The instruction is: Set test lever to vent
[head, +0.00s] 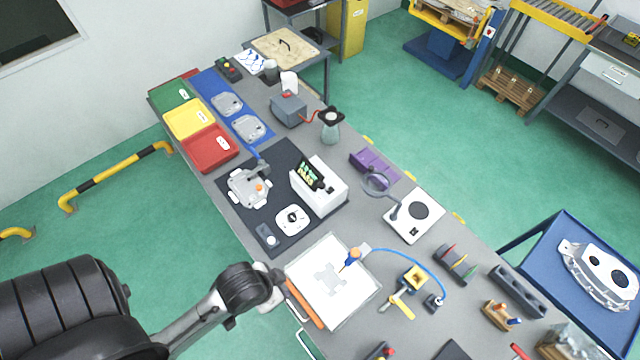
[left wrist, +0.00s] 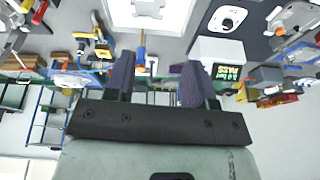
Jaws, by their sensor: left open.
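A white plate with a round black-and-white dial (head: 292,219) lies on the dark mat; it also shows upside down in the left wrist view (left wrist: 228,18). I cannot make out lever position or markings.
A white board (head: 332,290) with a grey cross-shaped mark lies beside my left gripper, with an orange strip (head: 305,303) along its edge. Red (head: 210,149), yellow and green bins stand at the far left. A magnifier lamp (head: 377,183) and small tools stand to the right.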

